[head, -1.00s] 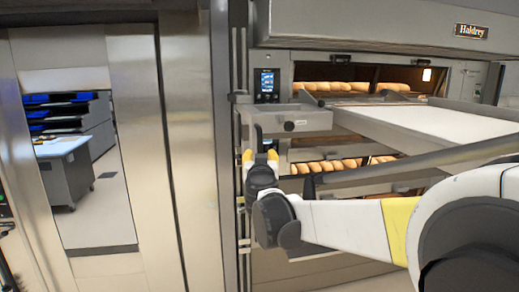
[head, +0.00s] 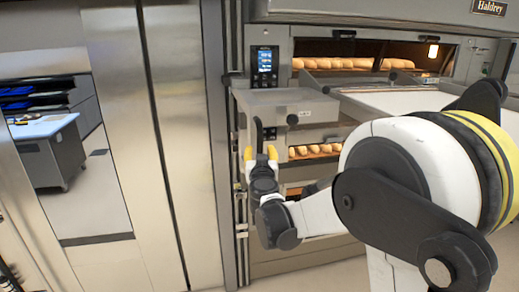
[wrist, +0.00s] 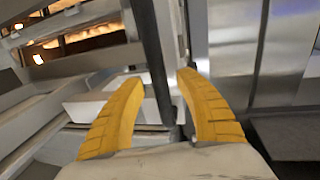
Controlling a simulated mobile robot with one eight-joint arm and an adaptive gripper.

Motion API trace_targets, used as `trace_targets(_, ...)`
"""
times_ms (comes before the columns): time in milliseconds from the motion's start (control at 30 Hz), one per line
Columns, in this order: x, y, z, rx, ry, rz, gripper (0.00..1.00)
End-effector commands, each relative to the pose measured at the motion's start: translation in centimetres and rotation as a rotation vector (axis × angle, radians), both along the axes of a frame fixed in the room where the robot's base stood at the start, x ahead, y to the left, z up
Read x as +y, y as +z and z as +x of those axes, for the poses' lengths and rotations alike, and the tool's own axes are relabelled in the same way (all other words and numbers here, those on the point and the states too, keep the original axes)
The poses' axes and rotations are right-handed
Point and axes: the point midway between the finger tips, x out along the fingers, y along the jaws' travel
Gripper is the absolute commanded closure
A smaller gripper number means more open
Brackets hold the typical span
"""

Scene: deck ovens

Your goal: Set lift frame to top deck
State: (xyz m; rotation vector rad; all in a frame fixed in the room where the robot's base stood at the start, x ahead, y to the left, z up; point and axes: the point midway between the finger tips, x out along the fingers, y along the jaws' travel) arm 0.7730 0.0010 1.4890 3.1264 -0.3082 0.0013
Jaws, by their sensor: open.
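The lift frame has a grey end box (head: 285,103) with a black knob and a white belt (head: 400,101) behind my arm. In the head view it stands in front of the ovens, just below the top deck opening (head: 355,62), which holds several loaves. A dark upright handle (head: 258,132) stands at the box's left end. My gripper (head: 260,155) is open, with its yellow fingers on either side of the handle's lower part. In the wrist view the dark bar (wrist: 152,60) runs between the fingers (wrist: 160,78); whether they touch it I cannot tell.
A lower deck with loaves (head: 315,151) shows beneath the frame. A control screen (head: 264,60) is above the box. My arm hides much of the right side.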

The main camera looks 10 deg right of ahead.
Motion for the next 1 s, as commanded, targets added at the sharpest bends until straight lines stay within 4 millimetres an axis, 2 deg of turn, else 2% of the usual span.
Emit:
trace_targets(100, -0.2, 0.0, 0.7, 0.000, -0.001, 0.000, 0.59)
trace_targets(367, -0.2, 0.0, 0.8, 0.000, 0.000, 0.000, 0.59)
trace_targets(467, -0.2, 0.0, 0.8, 0.000, 0.000, 0.000, 0.85)
trace_targets(500, -0.2, 0.0, 0.8, 0.000, 0.000, 0.000, 0.97)
trace_targets(533, -0.2, 0.0, 0.8, 0.000, 0.000, 0.000, 1.00)
trace_targets(667, -0.2, 0.0, 0.8, 0.000, 0.000, 0.000, 1.00)
trace_targets(900, -0.2, 2.3, 0.8, 0.000, 0.000, -0.001, 1.00)
trace_targets(1000, -0.2, 2.2, 0.8, 0.000, 0.000, -0.001, 1.00)
